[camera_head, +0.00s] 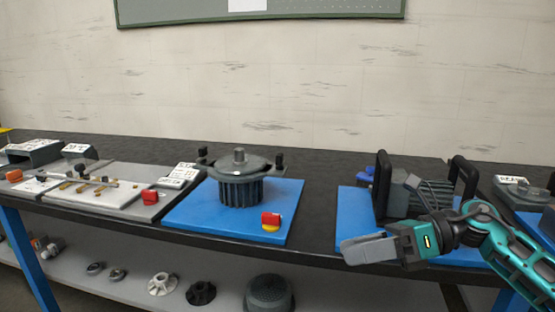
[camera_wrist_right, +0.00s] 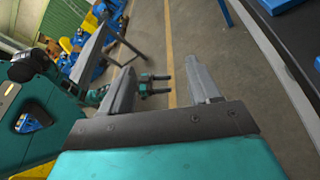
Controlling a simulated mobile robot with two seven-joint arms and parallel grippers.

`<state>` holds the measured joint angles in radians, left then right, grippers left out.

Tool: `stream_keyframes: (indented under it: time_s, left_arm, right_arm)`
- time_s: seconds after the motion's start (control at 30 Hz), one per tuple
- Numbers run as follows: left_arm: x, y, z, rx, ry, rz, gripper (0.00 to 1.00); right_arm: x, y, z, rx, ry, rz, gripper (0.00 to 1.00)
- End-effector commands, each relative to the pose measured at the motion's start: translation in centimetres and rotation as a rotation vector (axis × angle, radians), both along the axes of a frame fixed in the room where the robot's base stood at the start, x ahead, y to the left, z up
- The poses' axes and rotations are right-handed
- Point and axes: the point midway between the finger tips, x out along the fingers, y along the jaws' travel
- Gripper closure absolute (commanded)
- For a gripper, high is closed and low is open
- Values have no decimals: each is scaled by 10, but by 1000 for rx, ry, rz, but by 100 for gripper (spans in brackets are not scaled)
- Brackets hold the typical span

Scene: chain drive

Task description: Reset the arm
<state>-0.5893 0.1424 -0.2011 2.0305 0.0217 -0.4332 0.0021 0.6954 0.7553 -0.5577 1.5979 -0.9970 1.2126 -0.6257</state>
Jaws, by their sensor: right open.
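My right gripper (camera_head: 366,249) shows in the head view at the right, over the front edge of the black workbench (camera_head: 318,235). Its teal arm comes in from the right edge. In the right wrist view the two grey fingers (camera_wrist_right: 160,92) are spread apart with nothing between them, and the floor shows beyond. My left gripper does not show in the head view.
Another blue board (camera_head: 350,208) with black handles stands behind my right gripper. A grey fixture plate (camera_head: 115,200) is at left. Round parts lie on the lower shelf (camera_head: 225,290).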

Motion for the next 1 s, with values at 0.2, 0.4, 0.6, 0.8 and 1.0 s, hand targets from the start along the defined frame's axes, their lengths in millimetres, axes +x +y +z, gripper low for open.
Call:
stream_keyframes:
  time_s: [0.2,0.4,0.6,0.8,1.0]
  left_arm:
    - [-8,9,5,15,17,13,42]
    - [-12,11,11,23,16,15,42]
    - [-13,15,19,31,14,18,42]
    - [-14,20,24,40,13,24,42]
    - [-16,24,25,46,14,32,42]
  right_arm:
    - [-5,41,-4,503,446,-237,38]
    - [-2,28,-39,913,944,-531,38]
    - [-27,-7,-121,1270,1486,-892,38]
    - [-98,-33,-213,1547,1971,-1269,38]
    - [-156,-40,-257,-1661,-2197,1483,38]
